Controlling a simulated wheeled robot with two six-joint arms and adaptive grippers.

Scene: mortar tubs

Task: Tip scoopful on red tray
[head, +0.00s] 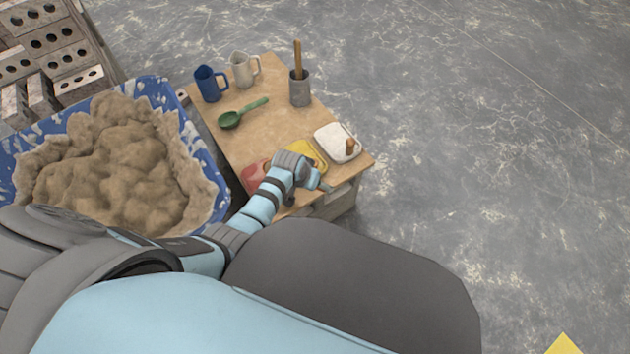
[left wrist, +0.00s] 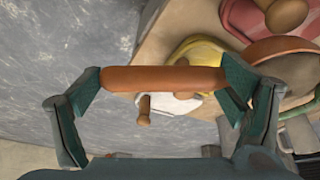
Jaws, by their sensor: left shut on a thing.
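My left gripper (head: 322,183) is low over the near end of the table, by the trays. In the left wrist view it (left wrist: 165,80) is shut on an orange-brown handle (left wrist: 165,79) lying crosswise between its fingers. The red tray (head: 252,177) is partly hidden behind my left arm; it also shows at the wrist view's top right (left wrist: 245,22), with a brown knob-like piece. A brown, bowl-like rounded form (left wrist: 285,50) sits beside the right finger; whether it joins the handle is unclear. My right gripper is out of view.
The yellow tray (head: 314,153) and white tray (head: 328,136) are beside the red one. A blue tub (head: 205,165) of mortar is left.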

